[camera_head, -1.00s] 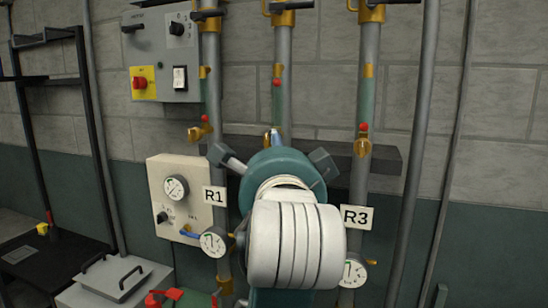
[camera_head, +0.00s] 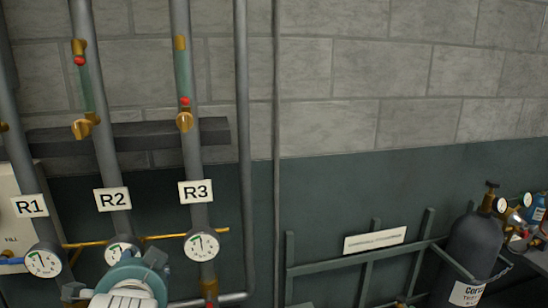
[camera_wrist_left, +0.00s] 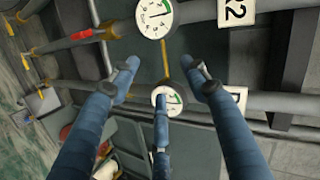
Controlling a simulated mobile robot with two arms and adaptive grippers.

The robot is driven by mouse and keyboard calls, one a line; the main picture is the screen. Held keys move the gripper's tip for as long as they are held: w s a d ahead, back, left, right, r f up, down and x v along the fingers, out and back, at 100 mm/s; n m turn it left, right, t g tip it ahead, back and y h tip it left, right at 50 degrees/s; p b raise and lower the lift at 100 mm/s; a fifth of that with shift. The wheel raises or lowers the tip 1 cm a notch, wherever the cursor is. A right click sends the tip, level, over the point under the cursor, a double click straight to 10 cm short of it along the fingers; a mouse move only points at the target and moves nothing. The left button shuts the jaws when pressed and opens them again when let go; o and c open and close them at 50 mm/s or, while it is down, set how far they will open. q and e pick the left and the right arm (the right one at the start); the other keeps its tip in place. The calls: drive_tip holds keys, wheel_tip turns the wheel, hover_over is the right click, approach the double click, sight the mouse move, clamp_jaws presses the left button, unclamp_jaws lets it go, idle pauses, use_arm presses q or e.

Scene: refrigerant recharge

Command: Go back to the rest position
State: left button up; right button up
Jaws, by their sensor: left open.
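My left gripper (camera_head: 128,280) shows at the lower left of the head view, in front of the pipes and below the R2 gauge. In the left wrist view its blue fingers (camera_wrist_left: 161,76) are spread apart with nothing between them. The R1 gauge (camera_head: 43,261), R2 gauge (camera_head: 122,251) and R3 gauge (camera_head: 202,245) hang on the vertical pipes beside their labels. In the wrist view one gauge (camera_wrist_left: 153,17) shows beyond the fingers and another (camera_wrist_left: 170,97) is partly covered by them. My right gripper is in no view.
A dark shelf bar (camera_head: 135,138) runs behind the pipes. A rack (camera_head: 365,262) stands along the wall to the right. A dark gas cylinder (camera_head: 474,246) and several gauges are at the far right. The wall between pipes and rack is clear.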

use_arm(q)
drive_tip(key=s+d+f+n+g+h, duration=0.2)
drive_tip(key=s+f, duration=0.4)
drive_tip(key=f, duration=0.5)
drive_tip(key=s+d+f+n+g+h, duration=0.1)
drive_tip(key=s+f+n+g, duration=0.1)
drive_tip(key=s+f, duration=0.65)
drive_tip(key=s+d+f+n+g+h, duration=0.2)
drive_tip(key=s+d+f+n+g, duration=0.15)
drive_tip(key=s+f, duration=0.95)
wheel_tip(320, 180, down, 29)
drive_tip(key=g+b, duration=0.2)
drive_tip(key=b, duration=0.3)
drive_tip(key=s+a+f+g+b, duration=0.1)
drive_tip(key=s+a+f+b, duration=0.2)
drive_tip(key=s+f, duration=1.5)
wheel_tip(320, 180, down, 4)
drive_tip(key=shift+r+b, duration=0.1)
drive_tip(key=shift+b, duration=0.2)
drive_tip(key=shift+a, duration=0.1)
